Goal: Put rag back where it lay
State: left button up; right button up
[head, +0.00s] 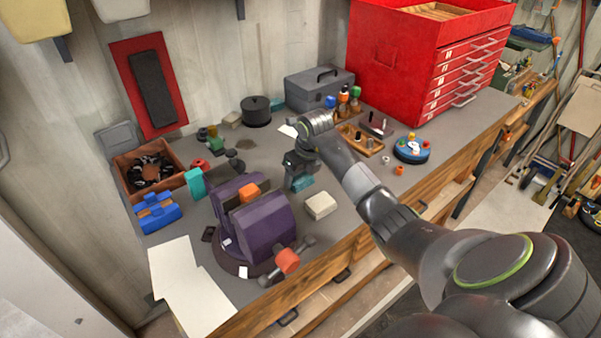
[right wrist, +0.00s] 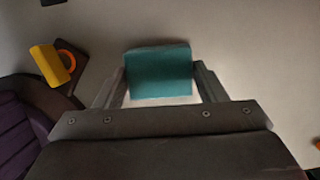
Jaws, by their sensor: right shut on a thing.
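A teal, folded-looking piece that I take for the rag (right wrist: 158,72) sits between the two fingers of my right gripper (right wrist: 160,88) in the right wrist view. In the head view the rag (head: 302,183) shows as a small teal patch below my dark right gripper (head: 299,165), just right of the purple vise (head: 255,230). The gripper is shut on it. I cannot tell whether the rag touches the grey workbench (head: 335,238) or hangs just above it. My left gripper is not in view.
A cream block (head: 320,205) lies close in front of the gripper. A second teal piece (head: 195,184) stands by the wooden box (head: 128,178) at left. A wooden holder (head: 360,141) and a blue round stand (head: 411,150) are to the right.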

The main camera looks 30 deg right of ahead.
jog(key=shift+f, duration=0.2)
jog(key=o, duration=1)
jog(key=shift+c, duration=0.2)
jog(key=shift+r, duration=0.15)
jog(key=shift+r, duration=0.2)
jog(key=b+v, duration=0.2)
jog(key=v, duration=1)
jog(key=shift+b, duration=0.3)
jog(key=shift+f, duration=0.1)
